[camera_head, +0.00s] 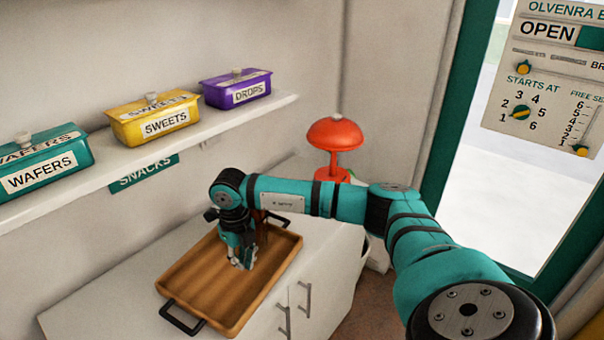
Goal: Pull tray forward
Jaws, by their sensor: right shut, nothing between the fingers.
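A brown wooden tray (212,283) with raised rims lies on the white cabinet top. Its near black handle (181,318) shows at the lower left end. Part of another dark handle shows at the far end, mostly behind my arm. My right gripper (241,264) points down over the far half of the tray, shut and empty. I cannot tell whether its fingertips touch the tray floor. My left gripper is not in view.
A red lamp (335,134) stands behind my right arm. A wall shelf (100,177) above the cabinet (100,305) holds lidded boxes labelled WAFERS (42,180), SWEETS (164,123) and DROPS (248,93). The cabinet top left of the tray is clear.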

